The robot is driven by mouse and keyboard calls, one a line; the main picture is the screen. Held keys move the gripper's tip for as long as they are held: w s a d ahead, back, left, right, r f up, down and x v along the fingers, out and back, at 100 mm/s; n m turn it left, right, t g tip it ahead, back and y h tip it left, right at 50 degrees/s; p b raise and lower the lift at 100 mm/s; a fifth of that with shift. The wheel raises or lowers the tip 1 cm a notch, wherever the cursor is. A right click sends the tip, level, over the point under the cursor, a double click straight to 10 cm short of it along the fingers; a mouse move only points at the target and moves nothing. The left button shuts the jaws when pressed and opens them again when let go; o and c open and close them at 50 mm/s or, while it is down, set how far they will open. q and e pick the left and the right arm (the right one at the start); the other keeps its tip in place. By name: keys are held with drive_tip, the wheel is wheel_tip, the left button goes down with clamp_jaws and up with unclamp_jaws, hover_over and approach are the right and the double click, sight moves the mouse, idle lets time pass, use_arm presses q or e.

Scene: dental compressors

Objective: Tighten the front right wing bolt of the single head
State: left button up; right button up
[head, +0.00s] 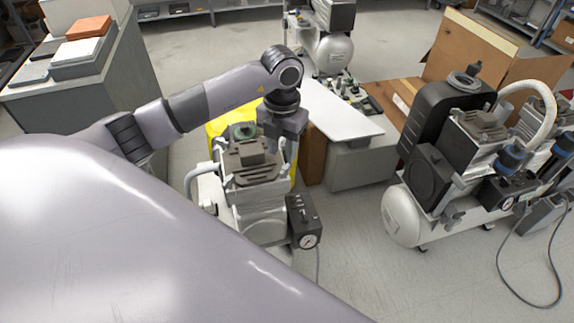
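The single head compressor (252,165) stands in the middle of the view, with a dark grey finned head on top, a pale body below and a black box with a round gauge (309,241) on its right. My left arm reaches over from the left. My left gripper (290,143) points down at the right side of the compressor head, close to it. I cannot tell whether it touches anything. Its fingers are small and partly hidden, so their opening does not show. The front right wing bolt cannot be made out. My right gripper is out of view.
A larger compressor (402,216) with a black housing stands at the right, its cable on the floor. A white-topped low bench (340,130) and cardboard boxes (486,50) are behind. A grey cabinet (115,85) stands at the left. My own body hides the lower left.

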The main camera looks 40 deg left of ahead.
sight(283, 170)
use_arm(q)
wheel_tip(283, 170, down, 6)
drive_tip(key=shift+d+f, duration=0.1)
clamp_jaws()
